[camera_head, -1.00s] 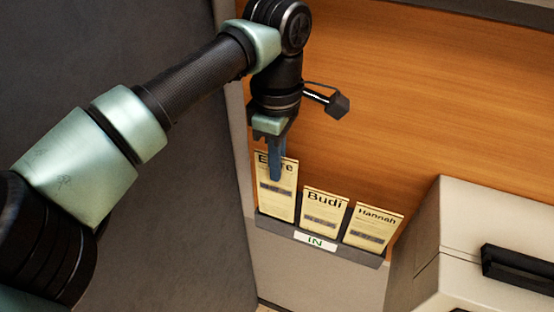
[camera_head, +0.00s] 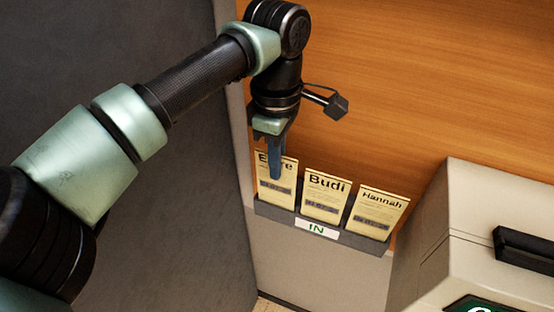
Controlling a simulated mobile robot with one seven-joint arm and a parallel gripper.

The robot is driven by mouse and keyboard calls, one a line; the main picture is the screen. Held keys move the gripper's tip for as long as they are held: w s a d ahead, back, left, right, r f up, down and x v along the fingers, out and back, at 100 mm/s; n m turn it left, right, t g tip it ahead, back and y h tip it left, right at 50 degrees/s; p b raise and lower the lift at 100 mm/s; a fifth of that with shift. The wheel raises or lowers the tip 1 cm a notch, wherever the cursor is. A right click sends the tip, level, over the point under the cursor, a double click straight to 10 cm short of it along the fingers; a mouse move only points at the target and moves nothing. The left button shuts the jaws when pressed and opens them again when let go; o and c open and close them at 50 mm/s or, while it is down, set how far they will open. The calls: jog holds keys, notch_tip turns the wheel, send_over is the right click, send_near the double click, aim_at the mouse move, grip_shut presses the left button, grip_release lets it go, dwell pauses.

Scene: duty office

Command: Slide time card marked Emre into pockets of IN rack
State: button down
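The cream time card marked Emre (camera_head: 285,192) stands upright in the left pocket of the dark grey IN rack (camera_head: 345,236). Its lower end is hidden behind the rack's front, and its top is about level with the card beside it. My gripper (camera_head: 276,172) is above the rack, pointing down. Its blue fingers are shut on the upper part of the Emre card and cover the middle of the name. The far finger is hidden behind the card.
Cards marked Budi (camera_head: 325,195) and Hannah (camera_head: 376,212) stand in the other pockets. A beige box with a dark handle (camera_head: 525,247) is at the right. A grey panel (camera_head: 190,190) rises close on the left. A wooden surface (camera_head: 430,90) lies behind the rack.

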jog(key=c, duration=1)
grip_release()
notch_tip(320, 180, up, 8)
jog(key=shift+f+b, duration=0.2)
jog(key=shift+b, duration=1.05)
